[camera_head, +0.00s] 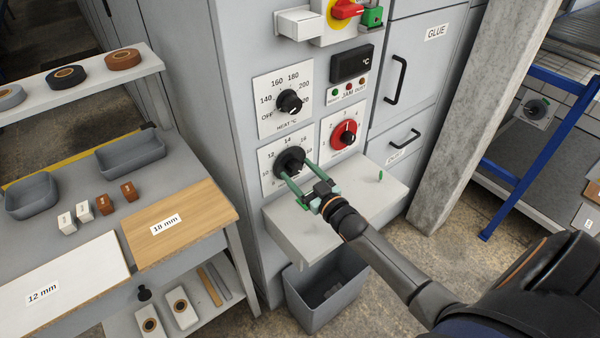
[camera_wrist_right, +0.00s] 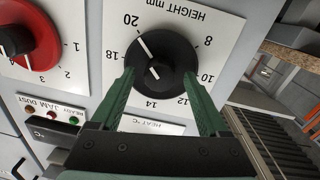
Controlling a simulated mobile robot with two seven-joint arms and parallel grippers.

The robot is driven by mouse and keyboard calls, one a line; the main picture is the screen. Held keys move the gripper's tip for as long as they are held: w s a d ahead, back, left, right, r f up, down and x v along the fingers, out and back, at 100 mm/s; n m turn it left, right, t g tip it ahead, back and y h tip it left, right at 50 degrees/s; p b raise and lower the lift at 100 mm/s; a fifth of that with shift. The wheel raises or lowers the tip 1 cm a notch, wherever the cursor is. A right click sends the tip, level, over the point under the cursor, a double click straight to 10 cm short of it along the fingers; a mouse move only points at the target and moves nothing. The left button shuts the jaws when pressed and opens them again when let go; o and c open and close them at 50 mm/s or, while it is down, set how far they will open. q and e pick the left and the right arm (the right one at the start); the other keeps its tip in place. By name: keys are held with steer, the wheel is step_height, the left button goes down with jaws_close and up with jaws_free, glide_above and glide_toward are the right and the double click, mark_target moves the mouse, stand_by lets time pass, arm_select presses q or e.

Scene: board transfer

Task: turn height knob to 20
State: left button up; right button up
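The height knob (camera_head: 289,161) is a black round dial on a white scale plate on the grey machine front. In the right wrist view the knob (camera_wrist_right: 160,65) shows large, with the scale upside down. Its white pointer line is directed toward the 20 mark. My right gripper (camera_head: 297,175) reaches it from the front right, with its green fingers on opposite sides of the knob. In the wrist view the fingertips (camera_wrist_right: 160,75) appear to touch the knob's sides, so the gripper looks shut on it. My left gripper is not in view.
A black heat knob (camera_head: 289,102) and a red-ringed knob (camera_head: 346,135) sit close by. A grey ledge (camera_head: 320,222) juts out below the height knob. A grey bin (camera_head: 325,295) stands beneath. A bench with boards (camera_head: 180,222) is at the left.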

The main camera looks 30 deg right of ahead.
steer(key=s, duration=1.2)
steer(key=shift+s+b, duration=0.25)
steer(key=shift+b, duration=0.15)
steer(key=a+f+g, duration=0.1)
steer(key=s+a+f+g, duration=0.1)
steer(key=a+f+g, duration=0.1)
steer(key=a+g, duration=0.1)
steer(key=shift+s+f+m+h, duration=0.25)
steer(key=shift+s+m+h, duration=0.05)
steer(key=shift+s, duration=0.1)
steer(key=s+a+f+g, duration=0.1)
steer(key=s+a+g, duration=0.35)
steer(key=s, duration=0.45)
steer(key=s+a+g, duration=0.4)
steer(key=s+g, duration=0.2)
steer(key=s, duration=0.2)
steer(key=w+a+f+t+y, duration=0.1)
steer(key=w+a+f+t, duration=0.1)
steer(key=f, duration=0.3)
steer(key=w+a+f+t+y, duration=0.1)
steer(key=w+a+f+t, duration=0.1)
steer(key=f, duration=0.4)
steer(key=shift+a+n+t+y, duration=0.3)
steer(key=shift+a+n+t, duration=0.1)
steer(key=shift+t, duration=0.45)
